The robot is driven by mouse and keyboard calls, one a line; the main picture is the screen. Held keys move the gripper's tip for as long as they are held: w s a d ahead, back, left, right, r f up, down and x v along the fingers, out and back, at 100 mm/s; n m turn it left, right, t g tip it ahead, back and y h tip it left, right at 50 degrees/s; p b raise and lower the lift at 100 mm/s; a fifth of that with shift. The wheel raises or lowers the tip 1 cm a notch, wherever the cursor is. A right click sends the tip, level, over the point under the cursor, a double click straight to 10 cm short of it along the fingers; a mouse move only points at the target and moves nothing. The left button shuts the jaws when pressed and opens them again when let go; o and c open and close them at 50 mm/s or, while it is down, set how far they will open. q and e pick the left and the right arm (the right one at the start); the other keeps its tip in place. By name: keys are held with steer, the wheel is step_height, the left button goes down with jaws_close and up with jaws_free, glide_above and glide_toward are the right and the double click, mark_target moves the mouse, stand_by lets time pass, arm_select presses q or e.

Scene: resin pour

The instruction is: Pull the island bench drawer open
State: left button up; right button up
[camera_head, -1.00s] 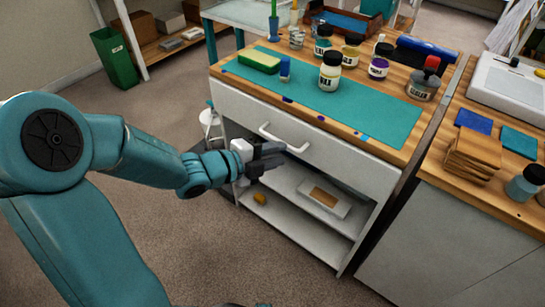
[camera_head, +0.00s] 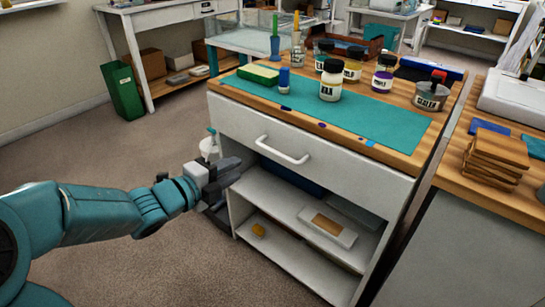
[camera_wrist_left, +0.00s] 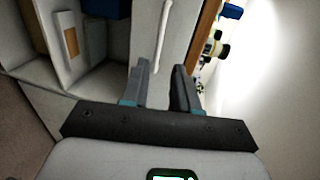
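The island bench drawer (camera_head: 338,166) has a white front just under the wooden top and looks shut. Its pale bar handle (camera_head: 282,150) is in the middle of the front. My left gripper (camera_head: 238,170) is to the left of the handle and a little lower, apart from it and holding nothing. In the left wrist view its two dark fingers (camera_wrist_left: 162,72) are apart with an empty gap. The handle (camera_wrist_left: 162,32) shows beyond the fingertips, roughly in line with that gap. My right gripper is in neither view.
A side counter (camera_head: 455,185) is close at right.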

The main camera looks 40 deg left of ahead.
mark_target(271, 151)
arm_select(q)
steer(key=b+x, duration=0.2)
steer(key=x, duration=1.3)
steer(key=shift+d+b, duration=0.2)
steer(key=shift+b, duration=0.1)
jaws_close()
